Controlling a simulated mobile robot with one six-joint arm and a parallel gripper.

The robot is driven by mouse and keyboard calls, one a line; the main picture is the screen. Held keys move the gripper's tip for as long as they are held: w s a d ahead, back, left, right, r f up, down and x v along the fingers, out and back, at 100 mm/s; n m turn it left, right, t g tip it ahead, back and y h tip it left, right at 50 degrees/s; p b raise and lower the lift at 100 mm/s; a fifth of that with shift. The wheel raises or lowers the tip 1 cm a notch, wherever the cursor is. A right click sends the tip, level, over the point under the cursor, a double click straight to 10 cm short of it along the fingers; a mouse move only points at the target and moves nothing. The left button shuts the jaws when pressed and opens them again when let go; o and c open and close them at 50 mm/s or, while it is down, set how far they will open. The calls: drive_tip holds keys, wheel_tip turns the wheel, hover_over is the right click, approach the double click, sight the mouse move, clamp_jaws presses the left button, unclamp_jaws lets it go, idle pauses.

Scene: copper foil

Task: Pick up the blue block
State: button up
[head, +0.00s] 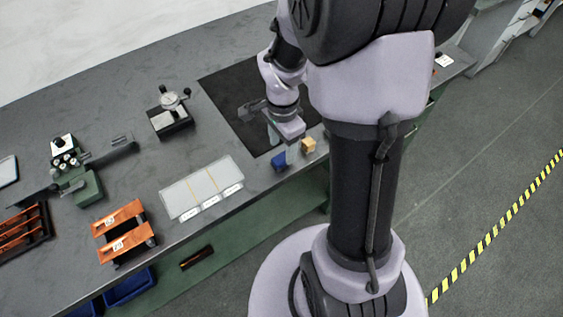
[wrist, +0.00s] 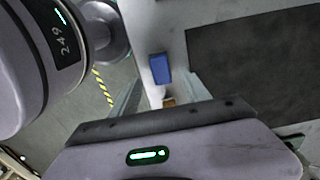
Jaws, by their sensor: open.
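The blue block (head: 279,160) sits near the front edge of the grey workbench, just off the corner of a black mat. It also shows in the wrist view (wrist: 160,68), beyond my fingers and between their lines. My gripper (head: 282,149) hangs above the bench close to the block, and in the head view a finger overlaps the block's upper part. In the wrist view my gripper (wrist: 158,95) has its two fingers spread apart with nothing between the tips. Whether a finger touches the block cannot be told.
A tan wooden block (head: 308,145) stands right of the blue block; it partly shows in the wrist view (wrist: 168,102). The black mat (head: 225,92) lies behind. A pale divided tray (head: 202,187) and orange-topped pieces (head: 118,218) are to the left. The bench edge is close in front.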

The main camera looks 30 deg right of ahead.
sight(282, 157)
wheel_tip(282, 157, down, 5)
drive_tip(key=shift+r+b, duration=0.1)
drive_tip(key=shift+b, duration=1.15)
drive_tip(key=shift+r, duration=0.1)
clamp_jaws()
drive_tip(key=shift+r, duration=0.1)
wheel_tip(282, 157, up, 4)
drive_tip(key=p, duration=0.3)
drive_tip(key=s+d+p, duration=0.2)
drive_tip(key=s+d, duration=0.6)
drive_tip(key=s, duration=0.5)
drive_tip(key=shift+s+d+r+p, duration=0.25)
drive_tip(key=shift+r+p, duration=0.15)
